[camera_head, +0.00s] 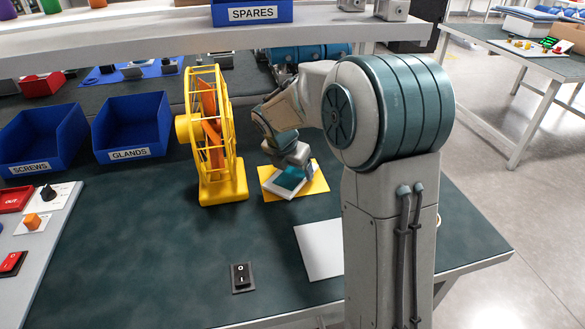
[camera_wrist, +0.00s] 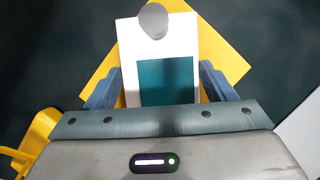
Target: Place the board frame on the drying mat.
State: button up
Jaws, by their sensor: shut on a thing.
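The board frame is a white rectangular frame with a teal panel (camera_wrist: 165,82), and a grey rounded piece covers part of its far end in the wrist view. It also shows in the head view (camera_head: 288,184). My gripper (camera_wrist: 160,85) is shut on the board frame, with one blue-grey finger at each side. A yellow mat (camera_head: 312,183), which may be the drying mat, lies on the dark table under the frame. In the wrist view the mat (camera_wrist: 232,66) is turned relative to the frame. I cannot tell whether the frame touches it.
A yellow caged fan-like stand (camera_head: 222,187) is close left of the mat. A white sheet (camera_head: 318,250) lies nearer, at the right, partly behind my arm. A black switch (camera_head: 242,275) is at the front. Blue bins (camera_head: 132,125) stand left, with a shelf above. The table middle is clear.

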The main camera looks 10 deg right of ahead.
aim_at(284, 182)
jog(key=shift+f, duration=0.1)
jog(key=o, duration=1.2)
jog(key=shift+r, duration=0.5)
jog(key=p+v, duration=0.3)
jog(key=v, duration=0.8)
jog(key=s+d+f+m+y, duration=0.1)
jog(key=s+m, duration=0.7)
jog(key=s+d+f+m+g+y, duration=0.1)
jog(key=s+f+m, duration=0.1)
jog(key=s+m, duration=0.6)
jog(key=s+d+f+m+y, duration=0.1)
jog(key=s+f+m, duration=0.1)
jog(key=s+m, duration=0.6)
jog(key=shift+s+d+m, duration=0.1)
jog(key=shift+s+m, duration=0.1)
jog(key=shift+m, duration=0.8)
jog(key=shift+s+f+m, duration=0.2)
jog(key=shift+s+m, duration=0.15)
jog(key=shift+m, duration=0.25)
